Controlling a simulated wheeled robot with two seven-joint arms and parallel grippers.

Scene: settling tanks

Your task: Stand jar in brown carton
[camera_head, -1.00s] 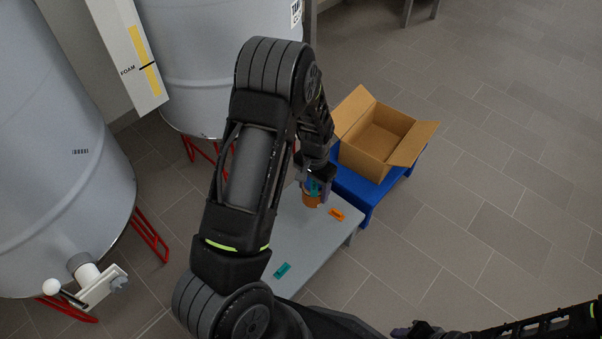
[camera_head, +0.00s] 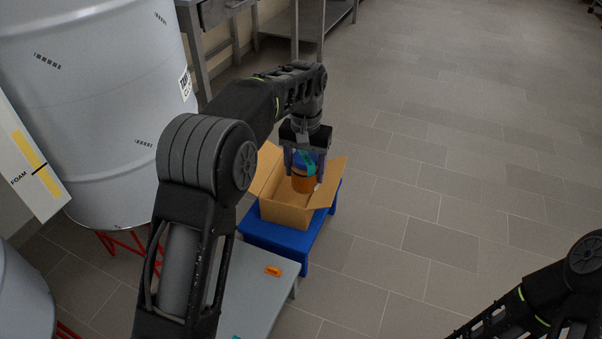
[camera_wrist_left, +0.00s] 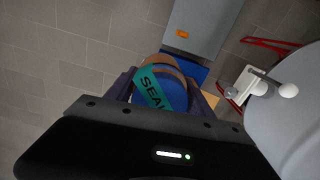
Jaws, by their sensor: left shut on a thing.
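The jar (camera_head: 303,183) has an orange-brown body, a blue lid and a teal band. My left gripper (camera_head: 305,164) is shut on it from above and holds it upright, over the opening of the brown carton (camera_head: 284,215). How far its base is above the carton floor is hard to tell. The carton's flaps are spread open, and the jar and gripper hide part of its inside. In the left wrist view the blue lid (camera_wrist_left: 150,113) and a teal strip lettered "SEA…" sit between the fingers. My right arm shows at the lower right, but its gripper is outside the picture.
The carton stands on a blue stand (camera_head: 283,238). A grey table (camera_head: 251,293) with an orange tag (camera_head: 273,271) adjoins it in front. A large grey tank (camera_head: 95,110) stands at left, and a metal bench (camera_head: 325,18) behind. Floor to the right is clear.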

